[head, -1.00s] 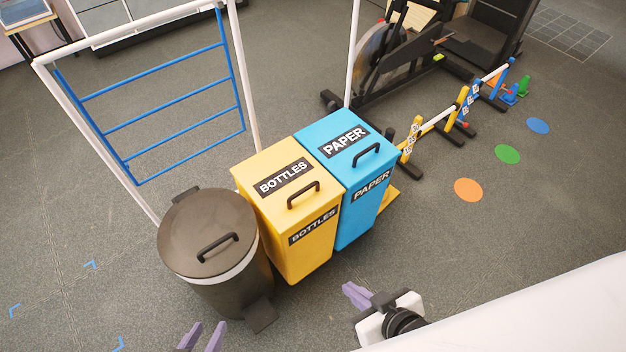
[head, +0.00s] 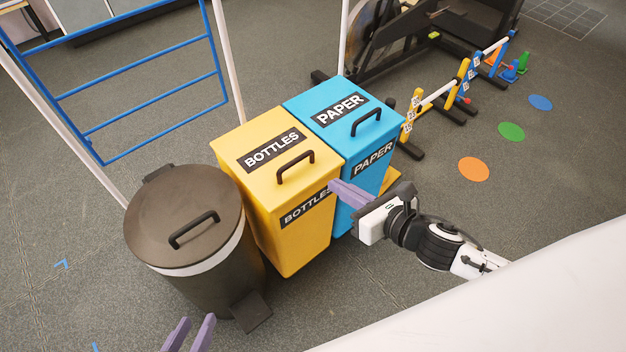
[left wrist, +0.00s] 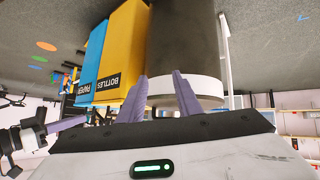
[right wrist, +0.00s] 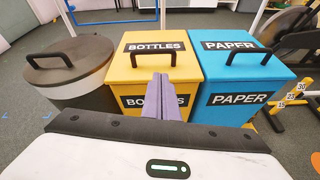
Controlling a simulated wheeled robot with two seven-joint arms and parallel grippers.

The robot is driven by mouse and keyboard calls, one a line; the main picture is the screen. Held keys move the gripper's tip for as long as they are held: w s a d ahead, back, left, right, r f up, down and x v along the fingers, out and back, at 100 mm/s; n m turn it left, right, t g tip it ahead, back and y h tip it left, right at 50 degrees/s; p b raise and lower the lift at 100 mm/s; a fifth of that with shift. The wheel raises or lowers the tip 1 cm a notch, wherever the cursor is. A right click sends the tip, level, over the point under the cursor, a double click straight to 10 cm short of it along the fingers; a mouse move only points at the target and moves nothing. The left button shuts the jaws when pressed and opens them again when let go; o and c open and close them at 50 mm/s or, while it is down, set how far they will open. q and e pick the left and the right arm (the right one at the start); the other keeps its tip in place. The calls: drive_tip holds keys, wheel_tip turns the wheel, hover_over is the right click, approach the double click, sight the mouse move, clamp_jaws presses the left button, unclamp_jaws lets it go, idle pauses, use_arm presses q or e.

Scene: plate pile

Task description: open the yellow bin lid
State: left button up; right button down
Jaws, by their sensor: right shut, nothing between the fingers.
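The yellow bin (head: 300,240) stands between the dark bin and the blue bin. Its lid (head: 245,145) is closed, with a "BOTTLES" label and a black handle (head: 295,166) on top. In the right wrist view the yellow lid (right wrist: 127,62) and its handle (right wrist: 153,47) are straight ahead. My right gripper (head: 335,187) is shut and empty, in front of the yellow bin's right front side; its purple fingers (right wrist: 158,95) overlap the lower label. My left gripper (head: 191,325) is open, low in front of the dark bin; its parted fingers show in the left wrist view (left wrist: 158,82).
A dark round bin (head: 185,215) with a pedal stands left of the yellow bin. A blue "PAPER" bin (head: 340,100) stands against its right side. A blue barred frame (head: 150,95) is behind. The floor (head: 540,200) at right is mostly clear.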

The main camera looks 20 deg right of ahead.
sight(313, 178)
drive_tip(key=w+a+f+b, duration=0.1)
drive_tip(key=w, duration=0.2)
drive_tip(key=w+a+f+n, duration=0.1)
drive_tip(key=w, duration=0.2)
drive_tip(key=w+a+f+n+b, duration=0.1)
drive_tip(key=w, duration=0.2)
drive_tip(key=shift+w+f+b, duration=0.2)
drive_tip(key=shift+w+b, duration=0.05)
drive_tip(key=shift+b, duration=0.1)
